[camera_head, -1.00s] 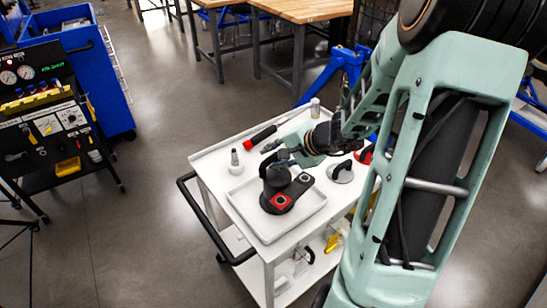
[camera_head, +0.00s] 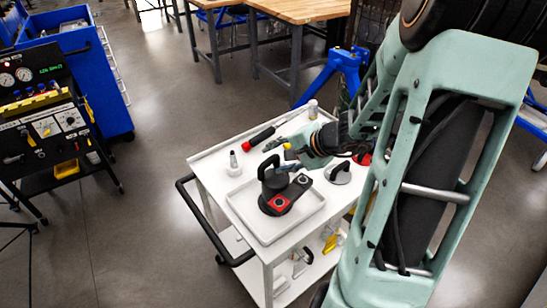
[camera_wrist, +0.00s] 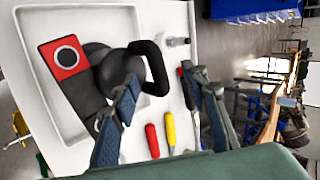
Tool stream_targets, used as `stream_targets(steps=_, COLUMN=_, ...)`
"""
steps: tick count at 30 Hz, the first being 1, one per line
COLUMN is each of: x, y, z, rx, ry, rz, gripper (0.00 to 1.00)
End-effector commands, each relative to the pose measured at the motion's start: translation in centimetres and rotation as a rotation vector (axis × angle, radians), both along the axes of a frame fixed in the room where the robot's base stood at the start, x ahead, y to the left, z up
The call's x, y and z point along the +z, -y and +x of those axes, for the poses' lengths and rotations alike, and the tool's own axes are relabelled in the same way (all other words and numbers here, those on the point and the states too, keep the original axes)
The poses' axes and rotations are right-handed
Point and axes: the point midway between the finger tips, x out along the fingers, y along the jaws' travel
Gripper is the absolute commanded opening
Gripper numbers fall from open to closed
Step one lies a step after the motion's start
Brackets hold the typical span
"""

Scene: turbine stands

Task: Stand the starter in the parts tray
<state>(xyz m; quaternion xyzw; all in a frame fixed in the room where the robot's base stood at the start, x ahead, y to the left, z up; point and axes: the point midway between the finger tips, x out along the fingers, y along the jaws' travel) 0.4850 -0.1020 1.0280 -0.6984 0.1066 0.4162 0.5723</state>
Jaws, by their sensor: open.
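In the wrist view the starter's body (camera_wrist: 120,68) and handle show, with one red end at the left. My gripper (camera_head: 291,164) is open beside the handle, on its right in the head view. In the wrist view its fingers (camera_wrist: 160,80) are spread and hold nothing. The left finger overlaps part of the starter; I cannot tell if they touch. The tray wall (camera_wrist: 85,8) surrounds the starter's base.
The tray sits on a white cart. A small bottle (camera_head: 234,164), a red-handled tool (camera_head: 258,139), a round part with a handle (camera_head: 339,173) and a canister (camera_head: 313,109) stand around it. The wrist view shows red (camera_wrist: 152,141) and yellow (camera_wrist: 170,130) handles beside the tray.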

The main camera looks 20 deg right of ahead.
Motion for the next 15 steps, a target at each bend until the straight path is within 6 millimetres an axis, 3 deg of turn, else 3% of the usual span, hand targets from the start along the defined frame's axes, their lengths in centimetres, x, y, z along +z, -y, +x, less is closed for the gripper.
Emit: stream_targets(steps=15, x=2.9, y=1.3, z=-2.5, rx=0.000, ry=0.001, rz=-0.001, gripper=0.41)
